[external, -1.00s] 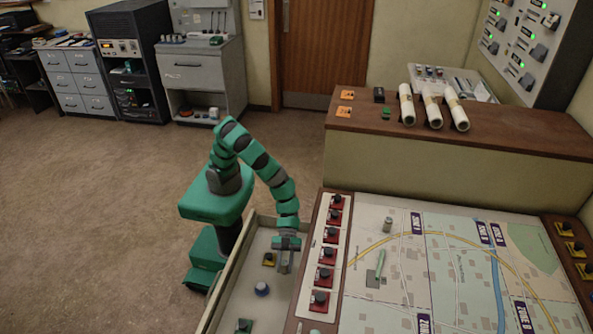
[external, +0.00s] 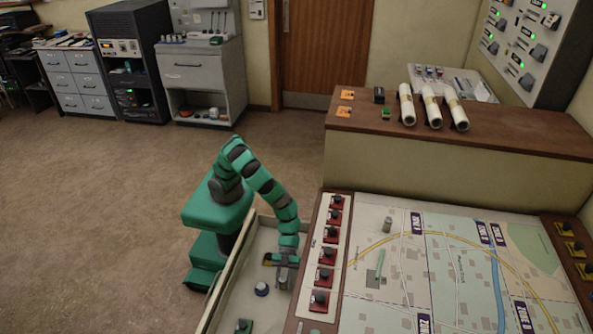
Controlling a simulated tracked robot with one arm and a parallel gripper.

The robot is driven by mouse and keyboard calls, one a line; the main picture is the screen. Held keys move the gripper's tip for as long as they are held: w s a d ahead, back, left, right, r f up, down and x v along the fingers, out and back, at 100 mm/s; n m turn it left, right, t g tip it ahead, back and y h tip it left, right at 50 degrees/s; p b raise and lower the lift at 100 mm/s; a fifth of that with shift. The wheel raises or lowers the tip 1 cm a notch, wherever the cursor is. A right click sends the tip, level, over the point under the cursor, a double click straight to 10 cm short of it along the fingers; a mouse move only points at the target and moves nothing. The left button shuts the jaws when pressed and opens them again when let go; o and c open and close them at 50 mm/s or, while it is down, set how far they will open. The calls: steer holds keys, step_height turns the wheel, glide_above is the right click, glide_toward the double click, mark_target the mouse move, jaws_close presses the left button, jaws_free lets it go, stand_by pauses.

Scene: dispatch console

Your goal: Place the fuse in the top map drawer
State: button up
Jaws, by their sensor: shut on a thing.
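The map drawer (external: 232,285) is open on the left side of the map table, with its pale inside showing. My gripper (external: 283,270) is down inside the drawer, near its right side by the table edge. It is shut on a small greyish thing, which I take to be the fuse (external: 283,281); the fingers hide most of it. I cannot tell whether it touches the drawer floor.
Red switches (external: 325,253) line the table edge. A small cylinder (external: 387,225) stands on the map.

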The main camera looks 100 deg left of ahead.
steer(key=shift+f, duration=1)
steer(key=shift+f, duration=0.15)
steer(key=o, duration=1)
steer(key=shift+a+r, duration=0.15)
steer(key=shift+r, duration=0.1)
steer(key=p+v, duration=0.3)
steer(key=v, duration=0.8)
steer(key=shift+a+p, duration=0.35)
steer(key=shift+r, duration=0.1)
